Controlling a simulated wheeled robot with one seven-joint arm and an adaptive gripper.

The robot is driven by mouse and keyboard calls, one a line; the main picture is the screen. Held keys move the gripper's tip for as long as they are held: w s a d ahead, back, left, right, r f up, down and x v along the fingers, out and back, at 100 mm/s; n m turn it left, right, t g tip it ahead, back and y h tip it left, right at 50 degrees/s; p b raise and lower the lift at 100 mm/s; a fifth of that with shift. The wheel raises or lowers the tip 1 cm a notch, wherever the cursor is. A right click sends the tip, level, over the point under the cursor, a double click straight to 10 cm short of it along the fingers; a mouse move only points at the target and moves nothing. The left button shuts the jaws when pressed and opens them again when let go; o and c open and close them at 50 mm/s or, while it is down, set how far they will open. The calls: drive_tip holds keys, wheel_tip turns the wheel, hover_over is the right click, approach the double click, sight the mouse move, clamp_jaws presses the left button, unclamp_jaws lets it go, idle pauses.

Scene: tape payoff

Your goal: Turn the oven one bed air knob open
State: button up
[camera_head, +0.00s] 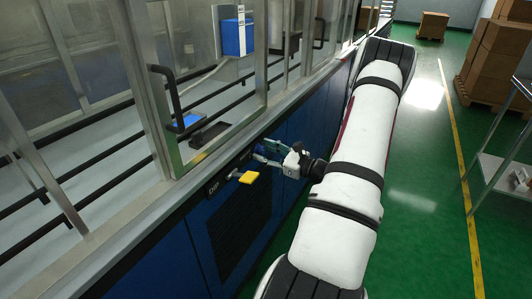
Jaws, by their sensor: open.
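A yellow knob or handle (248,177) sticks out from the upper edge of the blue machine's front in the head view. A dark label beside it seems to read "DIP". My gripper (262,152) is at the same edge, just beyond and slightly right of the yellow handle, apart from it. Its fingers are open and point left toward the machine. They look teal and grey and are small in the picture. Any knob between or behind the fingers is hidden, so I cannot tell which knob is the oven one bed air knob.
The blue machine front (203,240) with a dark grille runs along the left, under framed glass panels with a black door handle (170,90). Cardboard boxes (500,50) and a metal trolley (500,170) stand at the right. The green floor between is clear.

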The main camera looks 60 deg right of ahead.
clamp_jaws()
drive_tip(key=m+p, duration=0.3)
drive_tip(key=m, duration=0.1)
drive_tip(key=shift+r+m, duration=0.1)
drive_tip(key=shift+m, duration=0.2)
drive_tip(key=m+p, duration=0.2)
drive_tip(key=m, duration=0.2)
drive_tip(key=shift+p, duration=0.3)
drive_tip(key=m+p, duration=0.1)
drive_tip(key=m, duration=0.1)
drive_tip(key=m+p, duration=0.1)
drive_tip(key=m, duration=0.1)
drive_tip(key=shift+m+g+y, duration=0.3)
drive_tip(key=shift+m+p, duration=0.7)
drive_tip(key=shift+m, duration=1.3)
